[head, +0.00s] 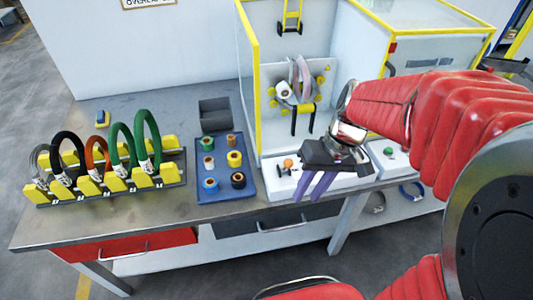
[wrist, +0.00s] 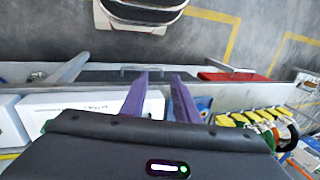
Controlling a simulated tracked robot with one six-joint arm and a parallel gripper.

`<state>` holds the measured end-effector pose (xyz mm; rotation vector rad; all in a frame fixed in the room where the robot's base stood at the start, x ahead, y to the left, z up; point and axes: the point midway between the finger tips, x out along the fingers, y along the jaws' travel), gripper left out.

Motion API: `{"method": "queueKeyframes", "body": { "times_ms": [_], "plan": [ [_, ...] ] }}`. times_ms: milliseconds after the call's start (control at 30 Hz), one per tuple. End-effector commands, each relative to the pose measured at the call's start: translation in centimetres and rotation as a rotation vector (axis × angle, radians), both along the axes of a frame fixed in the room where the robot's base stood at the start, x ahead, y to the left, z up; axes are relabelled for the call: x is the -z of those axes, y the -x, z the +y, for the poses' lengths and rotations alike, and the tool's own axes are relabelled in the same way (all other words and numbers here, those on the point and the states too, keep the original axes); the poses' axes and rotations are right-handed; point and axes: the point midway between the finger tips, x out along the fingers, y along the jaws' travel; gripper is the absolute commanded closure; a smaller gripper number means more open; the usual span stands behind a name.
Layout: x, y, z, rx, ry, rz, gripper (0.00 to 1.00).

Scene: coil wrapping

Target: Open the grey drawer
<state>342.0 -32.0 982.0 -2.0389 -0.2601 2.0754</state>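The grey drawer (head: 245,224) is under the front of the bench and looks shut. Its bar handle (head: 283,225) runs along the front. In the wrist view the drawer front (wrist: 98,76) is a dark strip, with its handle (wrist: 140,69) near my fingertips. My gripper (head: 309,198) has two purple fingers pointing down, above and to the right of the handle in the head view. In the wrist view my gripper (wrist: 160,74) shows a gap between the fingers. It is open and empty, and I see no hold on the handle.
A red drawer (head: 112,246) is left of the grey one. On the bench are a rack of coloured coils (head: 110,180), a blue tray of spools (head: 222,190), a dark bin (head: 214,111) and a yellow-framed machine (head: 256,85). A bench leg (head: 345,225) stands right of the drawer.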

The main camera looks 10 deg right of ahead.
Motion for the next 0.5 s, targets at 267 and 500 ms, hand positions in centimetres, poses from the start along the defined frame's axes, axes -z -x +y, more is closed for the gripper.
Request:
{"method": "queueKeyframes", "body": {
  "times_ms": [267, 500],
  "plan": [
    [3.8, -1.1, -1.3, 0.018, -0.156, 0.107, 0.72],
    [7.0, -1.9, -2.6, 0.04, -0.304, 0.165, 0.72]
  ]
}}
